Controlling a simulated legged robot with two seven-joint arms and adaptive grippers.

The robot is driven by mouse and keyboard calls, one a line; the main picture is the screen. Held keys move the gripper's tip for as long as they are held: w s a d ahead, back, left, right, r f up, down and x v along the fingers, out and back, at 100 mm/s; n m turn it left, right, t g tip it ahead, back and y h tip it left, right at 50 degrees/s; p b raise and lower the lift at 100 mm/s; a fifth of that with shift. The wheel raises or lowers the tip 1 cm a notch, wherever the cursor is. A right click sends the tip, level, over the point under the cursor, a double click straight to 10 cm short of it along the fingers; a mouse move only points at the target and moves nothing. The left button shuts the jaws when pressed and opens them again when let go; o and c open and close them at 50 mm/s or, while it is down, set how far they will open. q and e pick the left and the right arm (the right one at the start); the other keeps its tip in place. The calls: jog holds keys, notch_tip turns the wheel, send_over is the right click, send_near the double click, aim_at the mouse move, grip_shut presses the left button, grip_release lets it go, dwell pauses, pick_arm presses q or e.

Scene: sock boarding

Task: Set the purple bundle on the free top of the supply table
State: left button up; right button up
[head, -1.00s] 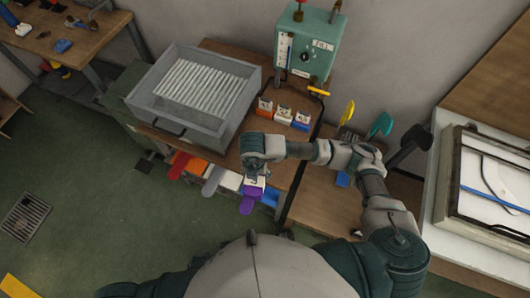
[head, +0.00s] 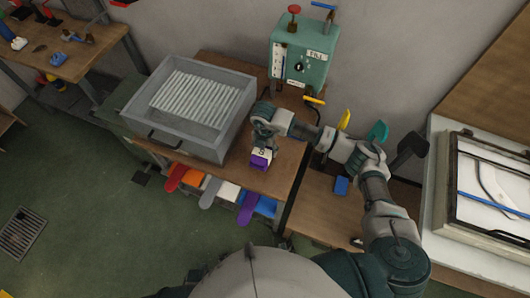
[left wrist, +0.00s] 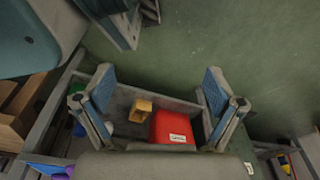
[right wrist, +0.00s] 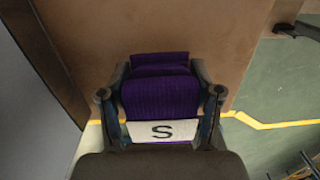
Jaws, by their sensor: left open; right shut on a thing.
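The purple bundle (head: 260,161), a folded ribbed roll with a white band marked S, is held in my right gripper (head: 262,148). In the right wrist view the bundle (right wrist: 158,92) sits between both fingers of that gripper (right wrist: 159,72). In the head view it is over the front part of the supply table's brown wooden top (head: 286,160); I cannot tell whether it touches. My left gripper (left wrist: 158,78) is open and empty in the left wrist view, and I cannot make it out in the head view.
A grey ribbed tray (head: 196,100) fills the table's left part. A green control box (head: 300,55) stands at the back. Coloured tongues, one purple (head: 247,208), stick out below the table's front edge. A red box (left wrist: 172,127) lies in a grey bin below my left gripper.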

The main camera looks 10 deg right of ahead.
aim_at(267, 153)
jog(key=f, duration=0.1)
jog(key=d+f, duration=0.2)
jog(key=shift+f, duration=0.35)
jog(key=o, duration=1)
jog(key=shift+a, duration=0.1)
jog(key=shift+c, duration=0.2)
jog(key=shift+o, duration=1.2)
jog(key=shift+a, duration=0.25)
jog(key=shift+a+r, duration=0.1)
jog(key=shift+a, duration=0.3)
jog(key=shift+r, duration=0.15)
jog(key=r, duration=0.4)
jog(key=d+r, duration=0.1)
jog(key=r, duration=0.1)
jog(key=shift+w, duration=0.1)
jog(key=r, duration=0.3)
jog(key=a+r, duration=0.1)
jog(key=r, duration=0.1)
jog(key=shift+r, duration=0.15)
jog(key=shift+a+r, duration=0.1)
jog(key=shift+r, duration=0.15)
pick_arm(q)
jog(key=shift+s+d+f, duration=0.3)
jog(key=shift+s+d, duration=0.25)
jog(key=shift+d, duration=0.05)
pick_arm(e)
jog(key=shift+d, duration=0.3)
